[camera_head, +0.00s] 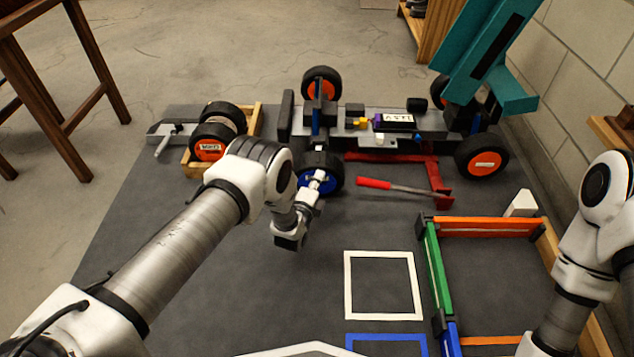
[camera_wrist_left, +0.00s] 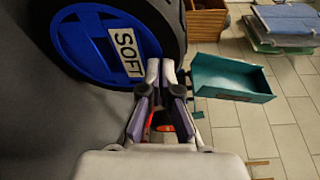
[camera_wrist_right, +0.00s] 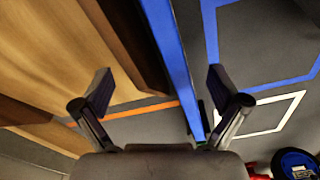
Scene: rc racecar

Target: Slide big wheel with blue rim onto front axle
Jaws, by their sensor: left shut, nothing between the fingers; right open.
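The big wheel with the blue rim (camera_head: 335,182) stands upright at the near end of the car's front axle (camera_head: 317,138). Its outer face and SOFT label show in the left wrist view (camera_wrist_left: 85,45). I cannot tell how deep it sits on the axle, as the hub side is hidden. My left gripper (camera_head: 320,177) is in front of the rim, its fingers (camera_wrist_left: 166,66) together and empty, beside the label. I cannot tell whether they touch the wheel. My right gripper (camera_wrist_right: 160,80) is open and empty above the blue and orange bars; its fingers are outside the head view.
The grey chassis (camera_head: 350,122) carries other wheels with orange rims (camera_head: 484,163). Spare wheels lie in a wooden crate (camera_head: 255,118) at left. A red-handled tool (camera_head: 375,183) lies right of the blue wheel. A white square outline (camera_head: 348,285) marks bare mat in front.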

